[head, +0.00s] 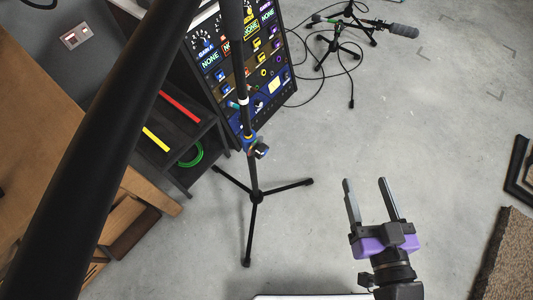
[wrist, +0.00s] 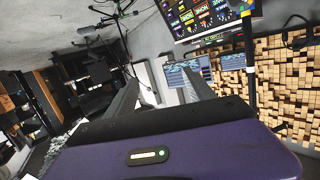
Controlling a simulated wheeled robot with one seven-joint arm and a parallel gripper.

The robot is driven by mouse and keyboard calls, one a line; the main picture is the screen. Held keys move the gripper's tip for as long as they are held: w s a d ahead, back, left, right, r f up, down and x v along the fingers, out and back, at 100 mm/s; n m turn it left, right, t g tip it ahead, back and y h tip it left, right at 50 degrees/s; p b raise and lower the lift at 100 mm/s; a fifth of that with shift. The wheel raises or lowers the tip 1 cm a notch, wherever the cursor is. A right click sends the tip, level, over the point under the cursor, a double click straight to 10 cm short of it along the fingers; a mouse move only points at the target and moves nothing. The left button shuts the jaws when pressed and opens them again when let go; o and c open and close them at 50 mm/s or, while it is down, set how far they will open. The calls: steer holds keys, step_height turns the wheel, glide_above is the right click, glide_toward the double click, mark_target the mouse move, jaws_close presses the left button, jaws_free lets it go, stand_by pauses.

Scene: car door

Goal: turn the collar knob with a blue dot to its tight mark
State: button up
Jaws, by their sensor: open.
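A black stand (head: 252,175) stands upright on three legs in the middle of the head view. Partway up its pole sits a collar (head: 248,138) with blue on it, and a dark knob (head: 261,150) sticks out to its right. The knob's dot and tight mark are too small to make out. My gripper (head: 365,181) is open and empty, to the right of the knob and well apart from it. Its two fingers also show in the wrist view (wrist: 160,76), with nothing between them. I cannot pick out the knob in the wrist view.
A large panel screen (head: 245,60) stands behind the pole. A dark shelf (head: 165,125) with red and yellow bars is at the left, beside a wooden bench (head: 55,130). A microphone stand (head: 340,45) with cables is at the back. The floor (head: 410,120) around my gripper is clear.

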steer(key=w+a+f+y+b, duration=0.2)
steer(key=w+f, duration=0.3)
steer(key=w, duration=0.2)
steer(key=n+g+y+b, duration=0.3)
steer(key=n+g+y, duration=0.5)
steer(key=n, duration=0.2)
glide_toward(264, 152)
steer(key=x, duration=0.6)
steer(key=b+x, duration=0.1)
steer(key=x, duration=0.3)
steer(key=shift+w+a+f, duration=0.1)
steer(key=shift+w+f, duration=0.05)
steer(key=shift+f, duration=0.2)
steer(key=shift+c, duration=0.4)
jaws_close()
steer(key=shift+m, duration=0.3)
